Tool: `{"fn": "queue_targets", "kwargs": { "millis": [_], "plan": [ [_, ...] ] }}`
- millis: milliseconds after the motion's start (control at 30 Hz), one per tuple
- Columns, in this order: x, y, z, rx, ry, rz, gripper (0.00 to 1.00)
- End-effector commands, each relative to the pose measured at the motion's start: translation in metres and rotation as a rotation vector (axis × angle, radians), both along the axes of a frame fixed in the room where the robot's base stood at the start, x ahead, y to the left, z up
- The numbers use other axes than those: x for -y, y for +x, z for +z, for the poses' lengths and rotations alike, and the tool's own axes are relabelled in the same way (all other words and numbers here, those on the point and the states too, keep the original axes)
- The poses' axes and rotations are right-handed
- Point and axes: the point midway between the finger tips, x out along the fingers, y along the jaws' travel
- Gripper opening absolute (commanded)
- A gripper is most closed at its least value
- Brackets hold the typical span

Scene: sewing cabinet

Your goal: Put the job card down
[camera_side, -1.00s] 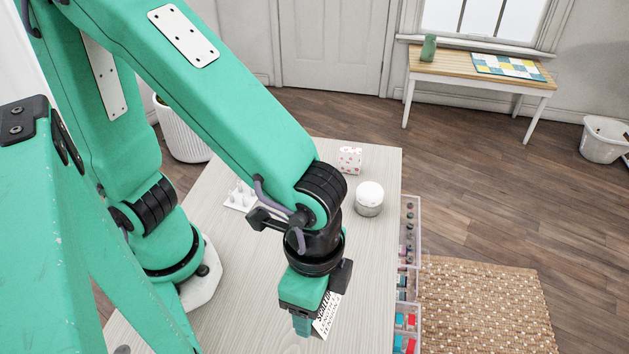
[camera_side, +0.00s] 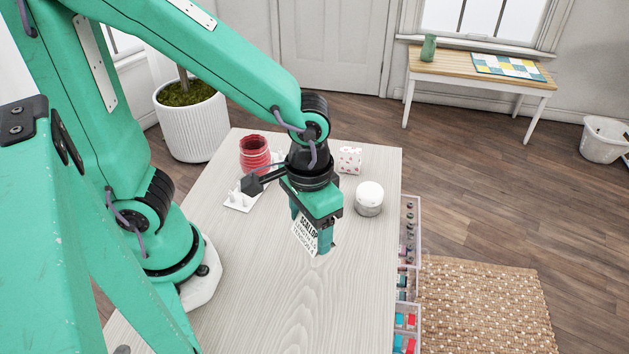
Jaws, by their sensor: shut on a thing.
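The job card (camera_side: 305,236) is a white card with dark print, its top line reading "SCALLOP". My gripper (camera_side: 314,240) is shut on it and holds it tilted over the pale wood cabinet top (camera_side: 290,300). The gripper's teal fingers show on both sides of the card. I cannot tell how far the card's lower edge is from the surface.
A red ribbed spool (camera_side: 254,153) and a white pegged holder (camera_side: 240,198) stand left of my gripper. A white jar (camera_side: 369,199) and a patterned box (camera_side: 349,160) stand to the right. Open drawers (camera_side: 409,245) line the right edge. The front of the top is clear.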

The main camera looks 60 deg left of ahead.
Motion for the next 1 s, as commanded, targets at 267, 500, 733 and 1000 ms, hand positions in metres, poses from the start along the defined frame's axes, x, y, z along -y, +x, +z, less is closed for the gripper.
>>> {"fn": "queue_targets", "kwargs": {
  "millis": [267, 500, 733, 1000],
  "plan": [
    [-0.003, 0.002, -0.001, -0.001, 0.0, 0.011, 0.45],
    [-0.017, 0.013, -0.012, -0.003, 0.001, 0.013, 0.45],
    [-0.039, 0.03, -0.029, -0.004, 0.001, 0.014, 0.45],
    [-0.067, 0.053, -0.051, -0.004, 0.001, 0.013, 0.45]
  ]
}}
